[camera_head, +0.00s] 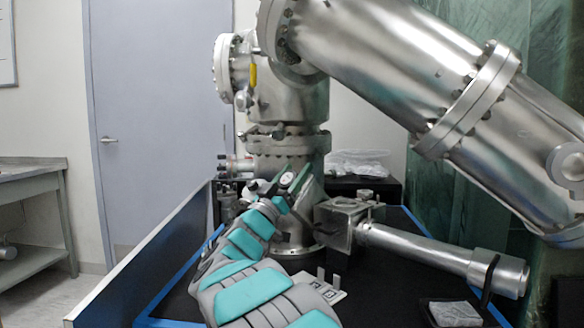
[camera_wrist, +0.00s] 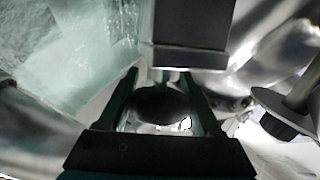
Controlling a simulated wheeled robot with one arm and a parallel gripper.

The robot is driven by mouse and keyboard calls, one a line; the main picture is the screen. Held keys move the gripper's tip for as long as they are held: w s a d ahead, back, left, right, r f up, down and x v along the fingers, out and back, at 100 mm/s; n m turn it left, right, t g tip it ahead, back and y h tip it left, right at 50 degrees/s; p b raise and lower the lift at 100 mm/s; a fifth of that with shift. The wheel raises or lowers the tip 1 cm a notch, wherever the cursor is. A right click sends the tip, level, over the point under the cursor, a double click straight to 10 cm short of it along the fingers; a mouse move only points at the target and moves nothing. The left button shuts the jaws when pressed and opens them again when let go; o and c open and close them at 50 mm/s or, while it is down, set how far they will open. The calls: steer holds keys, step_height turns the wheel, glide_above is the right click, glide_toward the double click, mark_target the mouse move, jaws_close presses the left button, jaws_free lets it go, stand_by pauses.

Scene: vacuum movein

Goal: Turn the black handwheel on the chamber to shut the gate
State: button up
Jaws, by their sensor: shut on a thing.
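The steel chamber (camera_head: 287,105) stands upright on the black bench, beyond my arm. My gripper (camera_head: 296,181) is at the lower part of the chamber, its dark green fingers tilted up. In the wrist view, my gripper (camera_wrist: 158,78) has a finger on each side of a dark, rounded thing, the black handwheel (camera_wrist: 158,103), and is shut on it. Only part of the wheel shows in the wrist view; in the head view my gripper and arm hide it. I cannot see the gate itself.
A steel block (camera_head: 341,222) with a long tube (camera_head: 420,250) lies close to the right of my gripper. A large slanted steel cylinder (camera_head: 400,70) hangs above right. A small tray (camera_head: 455,314) is at front right. A low dark wall (camera_head: 150,255) edges the left.

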steer(key=shift+s+d+m+g+h, duration=0.1)
steer(key=shift+m+g+h, duration=1.05)
steer(key=shift+m, duration=0.2)
steer(key=shift+s+d+m+g+h, duration=0.15)
steer(key=shift+m+g+h, duration=0.9)
steer(key=shift+m+h, duration=0.25)
steer(key=shift+s+d+m+g+h, duration=0.1)
steer(key=shift+m+g+h, duration=1.05)
steer(key=shift+m, duration=0.2)
steer(key=shift+r, duration=0.1)
steer(key=o, duration=1.4)
steer(key=shift+c, duration=0.2)
steer(key=b+v, duration=0.1)
steer(key=v, duration=0.7)
steer(key=shift+w, duration=0.1)
